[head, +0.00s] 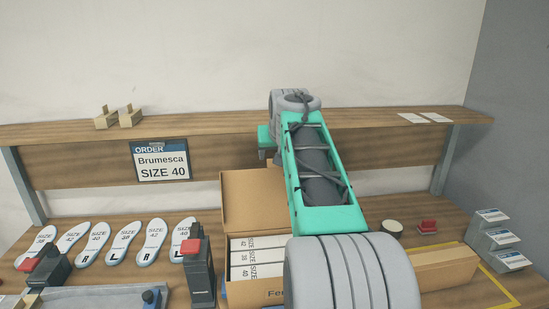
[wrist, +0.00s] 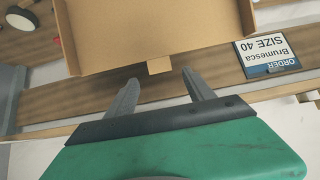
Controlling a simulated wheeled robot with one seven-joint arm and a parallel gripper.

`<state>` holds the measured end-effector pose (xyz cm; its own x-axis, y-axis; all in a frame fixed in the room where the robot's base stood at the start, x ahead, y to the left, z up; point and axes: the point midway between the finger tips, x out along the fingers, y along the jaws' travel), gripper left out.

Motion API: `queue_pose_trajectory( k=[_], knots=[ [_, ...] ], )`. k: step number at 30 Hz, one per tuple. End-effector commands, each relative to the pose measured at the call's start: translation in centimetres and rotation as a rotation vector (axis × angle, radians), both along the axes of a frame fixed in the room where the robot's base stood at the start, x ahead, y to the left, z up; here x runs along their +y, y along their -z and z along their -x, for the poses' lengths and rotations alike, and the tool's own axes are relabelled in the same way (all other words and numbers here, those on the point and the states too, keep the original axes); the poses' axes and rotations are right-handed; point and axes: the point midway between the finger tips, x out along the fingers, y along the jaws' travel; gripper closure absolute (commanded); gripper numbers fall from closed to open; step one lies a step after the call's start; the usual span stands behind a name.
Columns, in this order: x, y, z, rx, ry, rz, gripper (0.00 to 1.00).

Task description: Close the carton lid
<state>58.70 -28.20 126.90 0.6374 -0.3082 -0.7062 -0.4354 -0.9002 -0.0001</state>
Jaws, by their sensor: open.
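The brown cardboard carton (head: 262,296) stands on the bench with its lid (head: 253,198) raised upright at the back. White boxes marked with sizes fill the carton. My arm reaches over the carton and hides its right part and part of the lid. In the wrist view the lid (wrist: 150,35) spans the top, with a small tab (wrist: 160,65) on its edge. My gripper (wrist: 160,80) is open and empty, its fingers pointing at the lid edge. The tab lies between and just beyond the fingertips; I cannot tell whether they touch the lid.
An order card (head: 162,160) reading Brumesca SIZE 40 hangs on the shelf front (head: 80,165). Several insoles (head: 95,243) lie at left. A dark device with a red top (head: 197,265) stands close left of the carton. A round tin (head: 392,228) and red-topped item (head: 427,226) sit at right.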

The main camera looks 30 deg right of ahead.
Motion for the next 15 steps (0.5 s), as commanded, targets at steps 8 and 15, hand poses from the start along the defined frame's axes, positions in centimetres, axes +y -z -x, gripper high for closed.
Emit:
queue_pose_trajectory(
  k=[8, 15],
  knots=[
    [-1.5, 3.3, -3.1, 0.003, 0.0, -0.001, 0.38],
    [-1.7, 4.0, -3.5, 0.0, -0.001, 0.001, 0.38]
  ],
)
